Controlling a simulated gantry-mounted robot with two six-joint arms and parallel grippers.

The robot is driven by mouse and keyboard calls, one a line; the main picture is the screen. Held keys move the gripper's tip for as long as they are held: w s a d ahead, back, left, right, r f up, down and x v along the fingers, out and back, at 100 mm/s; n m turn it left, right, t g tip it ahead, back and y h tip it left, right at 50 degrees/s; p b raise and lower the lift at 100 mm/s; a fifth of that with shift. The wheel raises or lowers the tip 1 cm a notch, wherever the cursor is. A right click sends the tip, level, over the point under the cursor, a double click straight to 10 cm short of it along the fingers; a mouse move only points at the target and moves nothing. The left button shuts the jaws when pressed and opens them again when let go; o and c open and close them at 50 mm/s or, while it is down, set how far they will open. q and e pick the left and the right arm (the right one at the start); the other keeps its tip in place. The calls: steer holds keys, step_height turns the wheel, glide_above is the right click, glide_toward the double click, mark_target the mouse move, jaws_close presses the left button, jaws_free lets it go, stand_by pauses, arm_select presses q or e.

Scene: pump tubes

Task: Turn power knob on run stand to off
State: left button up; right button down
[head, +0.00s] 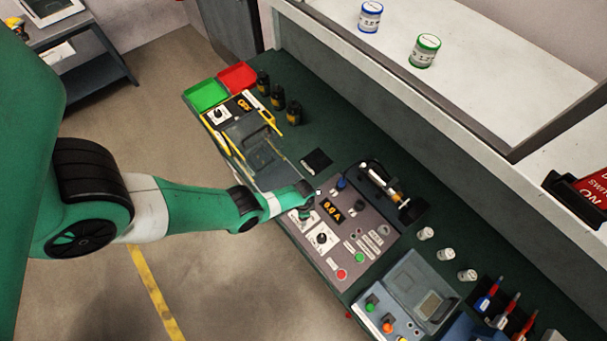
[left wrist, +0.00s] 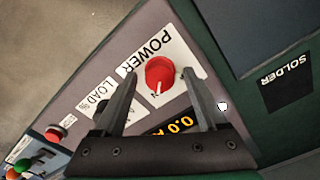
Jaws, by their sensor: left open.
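The run stand's panel (head: 345,252) is a grey-purple box on the green bench in the head view. In the left wrist view its power knob (left wrist: 159,73) is red and round, on a white plate marked POWER. The knob's white pointer faces the lower edge of the picture; the lettering beside it is too small to read fully. My left gripper (head: 309,193) is over the panel's upper-left part and hides the knob there. In the left wrist view my left gripper (left wrist: 160,68) is open, with one dark finger on each side of the knob and a visible gap around it.
A LOAD plate (left wrist: 90,100) is beside the power plate. The orange display (head: 332,209) reads 0.0 A. A red button (head: 342,274) and a green button (head: 359,258) are lower on the panel. A dark SOLDER mat (head: 316,160) lies beyond the stand.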

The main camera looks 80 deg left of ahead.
arm_select(q)
jaws_close()
steer(key=shift+n, duration=0.3)
steer(key=n, duration=1.3)
steer(key=shift+n, duration=2.2)
